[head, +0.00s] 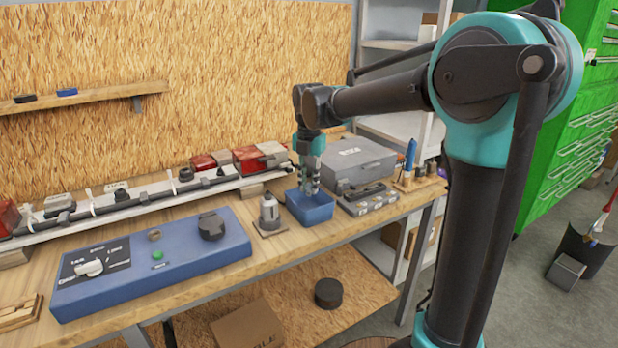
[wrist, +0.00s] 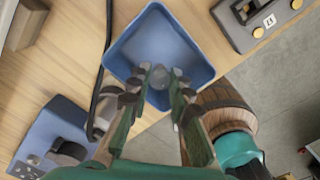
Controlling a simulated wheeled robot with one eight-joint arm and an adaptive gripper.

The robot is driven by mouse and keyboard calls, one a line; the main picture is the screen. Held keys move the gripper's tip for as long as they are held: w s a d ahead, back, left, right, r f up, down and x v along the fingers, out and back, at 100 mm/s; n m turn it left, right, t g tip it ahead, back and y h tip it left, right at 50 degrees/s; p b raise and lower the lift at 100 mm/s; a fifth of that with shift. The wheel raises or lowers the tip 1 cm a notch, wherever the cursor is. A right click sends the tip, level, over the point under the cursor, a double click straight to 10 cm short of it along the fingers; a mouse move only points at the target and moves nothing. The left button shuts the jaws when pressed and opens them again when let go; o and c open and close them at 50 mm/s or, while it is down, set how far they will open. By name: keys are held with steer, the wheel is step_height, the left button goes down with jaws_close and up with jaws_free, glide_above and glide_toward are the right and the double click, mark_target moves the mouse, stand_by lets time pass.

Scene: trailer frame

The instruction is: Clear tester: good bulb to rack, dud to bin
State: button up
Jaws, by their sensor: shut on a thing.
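My gripper (head: 309,190) points down over the small blue bin (head: 318,213), and the bin's rim hides part of the fingertips. In the wrist view my gripper (wrist: 160,78) is shut on a small greyish bulb (wrist: 158,84), with the blue bin (wrist: 193,45) open and seemingly empty behind it. The blue tester (head: 190,262) lies left of the bin, with a dial, a small green light and a black round socket (head: 211,226) that looks empty.
A grey case (head: 358,160) stands behind the rack. A small metal cylinder on a base (head: 269,214) stands between the tester and the bin. A long rail with lamps and cable (head: 130,205) runs along the back. The bench's front edge is close to the bin.

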mark_target(309, 195)
steer(key=shift+f, duration=2.85)
steer(key=shift+f, duration=0.2)
steer(key=o, duration=0.9)
steer(key=o, duration=0.4)
steer(key=shift+r, duration=3.5)
